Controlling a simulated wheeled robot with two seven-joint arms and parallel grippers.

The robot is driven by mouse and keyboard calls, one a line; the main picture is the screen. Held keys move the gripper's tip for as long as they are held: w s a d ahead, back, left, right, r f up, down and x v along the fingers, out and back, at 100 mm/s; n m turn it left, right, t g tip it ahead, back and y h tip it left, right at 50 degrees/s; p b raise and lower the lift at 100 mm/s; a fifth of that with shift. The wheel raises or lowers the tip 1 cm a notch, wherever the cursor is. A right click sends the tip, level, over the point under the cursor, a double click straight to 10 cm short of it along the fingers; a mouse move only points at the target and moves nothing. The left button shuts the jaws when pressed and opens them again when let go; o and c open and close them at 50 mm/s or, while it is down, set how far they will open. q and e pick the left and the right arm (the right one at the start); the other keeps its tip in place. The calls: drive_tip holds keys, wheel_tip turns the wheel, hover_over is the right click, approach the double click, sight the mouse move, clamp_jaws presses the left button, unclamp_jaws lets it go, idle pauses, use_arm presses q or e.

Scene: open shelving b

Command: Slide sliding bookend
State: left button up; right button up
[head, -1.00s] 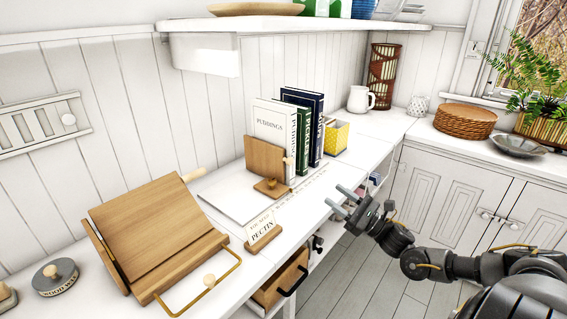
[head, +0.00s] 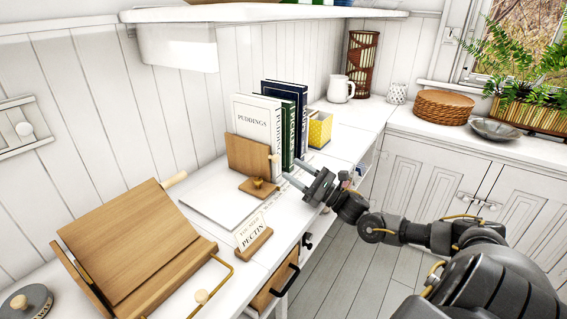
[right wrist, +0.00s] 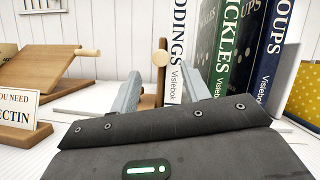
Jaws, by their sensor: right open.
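The sliding bookend is a wooden upright plate (head: 248,157) with a base and a small knob (head: 260,183), standing on a white board against the left side of a row of upright books (head: 272,118). My right gripper (head: 293,172) is open and empty, just right of the bookend and in front of the books. In the right wrist view its two fingers (right wrist: 162,92) point toward the bookend's edge, where a round wooden knob (right wrist: 160,58) shows between them. I see no clear contact. My left gripper is not in view.
A yellow box (head: 320,130) stands right of the books. A shelf (head: 270,13) overhangs the counter. The white board (head: 205,196) left of the bookend is bare.

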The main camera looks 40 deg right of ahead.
sight(277, 159)
drive_tip(key=shift+x, duration=2.3)
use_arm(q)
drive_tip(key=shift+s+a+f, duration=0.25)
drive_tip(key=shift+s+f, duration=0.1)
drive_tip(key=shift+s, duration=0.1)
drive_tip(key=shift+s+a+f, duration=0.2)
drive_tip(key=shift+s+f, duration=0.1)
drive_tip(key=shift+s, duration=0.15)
use_arm(e)
clamp_jaws()
